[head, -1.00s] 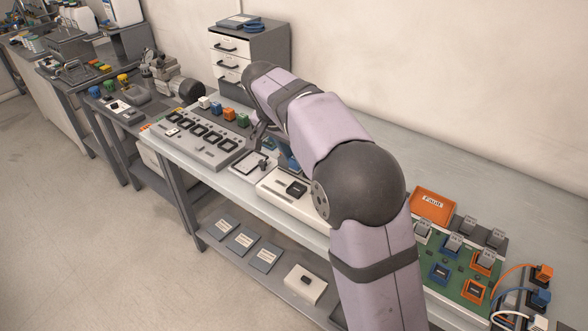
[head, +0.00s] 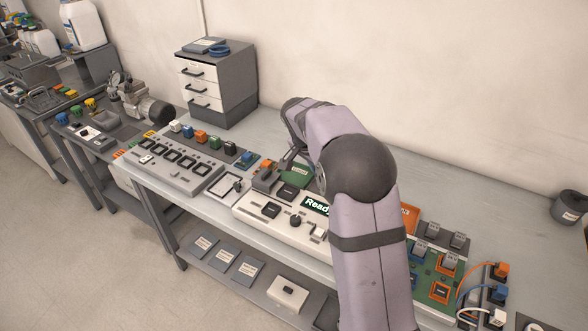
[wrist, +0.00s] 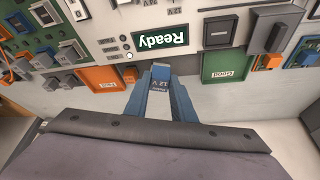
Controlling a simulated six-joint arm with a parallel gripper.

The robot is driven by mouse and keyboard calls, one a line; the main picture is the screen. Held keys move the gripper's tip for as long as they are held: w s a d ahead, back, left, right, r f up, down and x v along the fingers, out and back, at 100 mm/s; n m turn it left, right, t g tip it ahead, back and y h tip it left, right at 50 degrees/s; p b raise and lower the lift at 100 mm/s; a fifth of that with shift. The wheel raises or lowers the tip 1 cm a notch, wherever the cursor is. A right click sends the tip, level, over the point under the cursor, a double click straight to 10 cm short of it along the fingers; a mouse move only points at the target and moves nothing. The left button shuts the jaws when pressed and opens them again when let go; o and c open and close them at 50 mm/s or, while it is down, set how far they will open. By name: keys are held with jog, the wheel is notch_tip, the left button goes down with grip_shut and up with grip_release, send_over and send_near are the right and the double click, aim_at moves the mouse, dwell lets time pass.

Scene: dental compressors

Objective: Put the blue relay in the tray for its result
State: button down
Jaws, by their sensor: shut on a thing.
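The blue relay (wrist: 160,76), with a 12 V label, is between the fingertips of my gripper (wrist: 160,88) in the wrist view. My gripper is shut on it. In the head view my arm hides the fingertips and the relay. The green "Good" tray (wrist: 228,66) is to the right of the gripper in the wrist view; it also shows in the head view (head: 298,170). The orange "Fault" tray (wrist: 100,78) is to the left in the wrist view, and partly behind my arm in the head view (head: 410,216). The tester's display (wrist: 160,38) reads "Ready".
The white tester (head: 262,215) stands at the bench's front middle. A grey panel with dark sockets (head: 175,160) is at the left, with coloured blocks behind it. A green board with relays (head: 432,272) is at the right. Bare bench lies along the wall.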

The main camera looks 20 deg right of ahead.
jog(key=d+f, duration=0.1)
jog(key=w+d+f+m+p, duration=0.1)
jog(key=shift+d, duration=0.3)
jog(key=w+a+r+n+t+y, duration=0.1)
jog(key=w+a+n+y, duration=0.1)
jog(key=w+n, duration=0.3)
jog(key=w+a+r+n+t+y, duration=0.1)
jog(key=w+a+n+y, duration=0.2)
jog(key=n, duration=1)
jog(key=shift+w+a+r+y+p, duration=0.3)
jog(key=shift+w+y+p, duration=0.15)
jog(key=shift+w, duration=1.2)
jog(key=shift+f+p, duration=1.65)
jog(key=shift+f, duration=3.35)
jog(key=shift+f, duration=0.1)
